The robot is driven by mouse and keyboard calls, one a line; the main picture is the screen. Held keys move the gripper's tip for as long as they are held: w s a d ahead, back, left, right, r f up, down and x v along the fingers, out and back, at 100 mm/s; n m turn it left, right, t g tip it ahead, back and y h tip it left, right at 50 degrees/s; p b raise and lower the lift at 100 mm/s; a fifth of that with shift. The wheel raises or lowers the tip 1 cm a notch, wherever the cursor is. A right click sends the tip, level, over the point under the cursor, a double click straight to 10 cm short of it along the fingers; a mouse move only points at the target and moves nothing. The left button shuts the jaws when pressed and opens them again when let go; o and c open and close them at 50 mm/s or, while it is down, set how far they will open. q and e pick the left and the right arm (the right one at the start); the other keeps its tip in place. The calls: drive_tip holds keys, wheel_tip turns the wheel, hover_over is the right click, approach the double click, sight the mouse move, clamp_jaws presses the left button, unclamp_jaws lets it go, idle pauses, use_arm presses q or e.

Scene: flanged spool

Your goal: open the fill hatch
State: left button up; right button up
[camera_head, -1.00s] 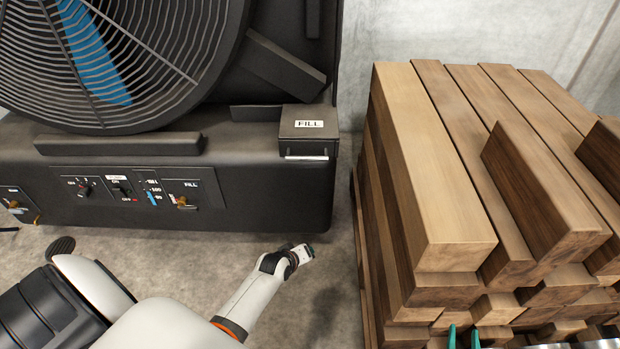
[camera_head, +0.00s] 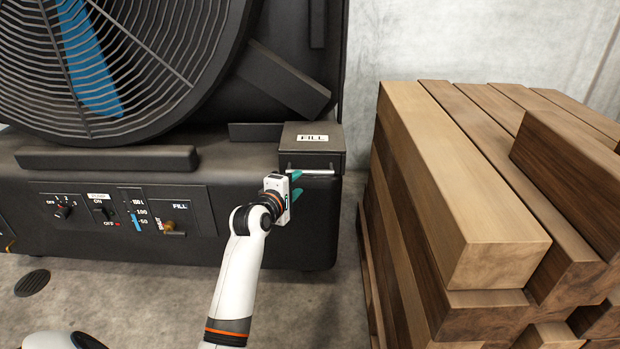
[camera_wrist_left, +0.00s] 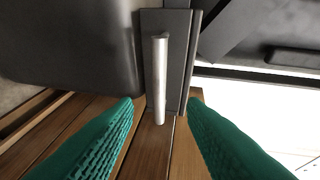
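The fill hatch (camera_head: 312,146) is a dark box-like lid marked FILL on the right end of the black fan unit. It looks shut. A pale bar handle (camera_head: 309,172) runs along its front edge. My left gripper (camera_head: 297,187), with teal fingers, is just below and in front of the handle. In the left wrist view the handle (camera_wrist_left: 159,80) lies lengthwise between the two open fingers (camera_wrist_left: 160,110), with gaps on both sides. The hatch (camera_wrist_left: 178,50) is behind it there. My right gripper is not in view.
The fan unit (camera_head: 110,225) has a control panel with knobs and a FILL switch (camera_head: 174,228) left of my arm. A large fan grille (camera_head: 150,60) is above. Stacked timber beams (camera_head: 440,190) stand close on the right, with a narrow floor gap between.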

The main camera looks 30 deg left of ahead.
sight(309, 174)
use_arm(q)
drive_tip(key=b+x, duration=0.3)
drive_tip(key=x, duration=0.5)
drive_tip(key=shift+d+f, duration=0.1)
drive_tip(key=shift+f, duration=0.1)
drive_tip(key=shift+w, duration=0.65)
drive_tip(key=shift+c, duration=0.4)
clamp_jaws()
